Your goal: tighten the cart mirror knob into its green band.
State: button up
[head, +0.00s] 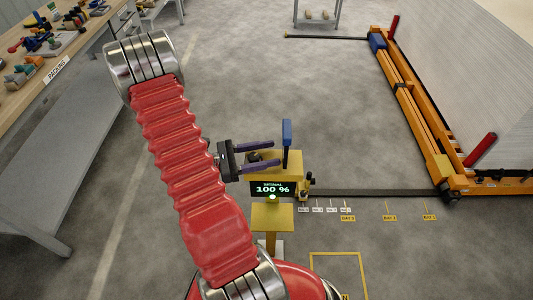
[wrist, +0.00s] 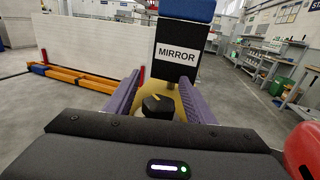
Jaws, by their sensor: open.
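The black knob (wrist: 157,108) with a yellow pointer mark sits on a yellow mount below a black plate labelled MIRROR (wrist: 178,55). In the head view the knob (head: 254,156) is a small dark shape on the yellow cart post (head: 288,168), beneath the upright blue mirror piece (head: 287,133). My gripper (head: 273,153) is open. Its two purple fingers reach past both sides of the knob, and it also shows in the wrist view (wrist: 160,82). Gaps show between knob and fingers. I see no green band around the knob.
A display (head: 272,188) reading 100 % with a green light is below the knob. An orange gantry rail (head: 415,110) lies along the right. A packing bench (head: 60,65) with tools stands at the left.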

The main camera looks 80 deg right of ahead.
jog(key=shift+c, duration=0.5)
jog(key=c, duration=1)
jog(key=shift+o, duration=0.2)
jog(key=shift+m+y, duration=0.3)
jog(key=shift+y, duration=0.1)
jog(key=shift+s+a+m+g+y, duration=0.1)
jog(key=shift+a+m+g+y, duration=0.1)
jog(key=shift+m+g+y, duration=0.3)
jog(key=shift+s+a+m+g+y, duration=0.1)
jog(key=shift+a+m+g+y, duration=0.15)
jog(key=shift+y, duration=0.45)
jog(key=shift+w+d, duration=0.1)
jog(key=o, duration=1.1)
jog(key=shift+c, duration=0.2)
